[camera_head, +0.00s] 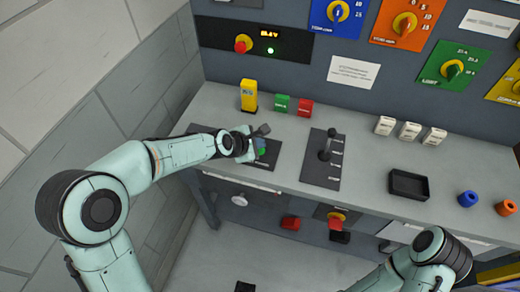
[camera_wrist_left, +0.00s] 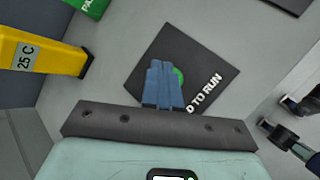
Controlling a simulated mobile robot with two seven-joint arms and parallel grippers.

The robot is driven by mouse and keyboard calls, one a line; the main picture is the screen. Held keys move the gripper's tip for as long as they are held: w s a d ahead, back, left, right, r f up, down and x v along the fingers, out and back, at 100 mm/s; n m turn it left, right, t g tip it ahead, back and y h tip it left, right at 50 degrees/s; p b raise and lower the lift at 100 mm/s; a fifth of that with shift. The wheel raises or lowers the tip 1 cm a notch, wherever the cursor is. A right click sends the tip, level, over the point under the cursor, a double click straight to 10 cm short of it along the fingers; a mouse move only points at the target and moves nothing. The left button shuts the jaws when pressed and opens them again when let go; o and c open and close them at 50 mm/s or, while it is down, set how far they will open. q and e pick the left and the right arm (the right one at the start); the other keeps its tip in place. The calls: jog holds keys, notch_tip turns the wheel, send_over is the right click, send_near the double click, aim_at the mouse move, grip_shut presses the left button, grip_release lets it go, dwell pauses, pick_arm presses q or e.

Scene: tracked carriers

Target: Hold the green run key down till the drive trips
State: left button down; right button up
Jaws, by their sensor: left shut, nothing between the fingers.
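The green run key (camera_head: 262,151) sits on a dark plate (camera_head: 268,163) at the front left of the bench. In the left wrist view, the green key (camera_wrist_left: 180,76) shows as a round edge beside my fingers, on a dark plate (camera_wrist_left: 207,72) with white lettering ending "TO RUN". My left gripper (camera_head: 257,146) is at the key. Its blue fingers (camera_wrist_left: 163,84) are shut with nothing between them and hide part of the key. Whether they touch or press it I cannot tell. My right arm shows at the lower right, but its gripper is not seen.
A panel (camera_head: 290,45) with a small lit display, a green lamp and a red knob is on the back wall. A yellow block (camera_head: 249,95) and green (camera_head: 282,103) and red (camera_head: 305,107) blocks stand behind the key. A lever (camera_head: 327,145) stands to its right.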

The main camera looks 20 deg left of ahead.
pick_arm(q)
jog(key=shift+f, duration=0.4)
pick_arm(e)
jog(key=shift+f, duration=0.25)
pick_arm(q)
jog(key=shift+f+b, duration=0.55)
jog(key=shift+b, duration=0.05)
pick_arm(e)
jog(key=shift+s+f, duration=0.15)
jog(key=shift+f, duration=0.25)
dwell(1.0)
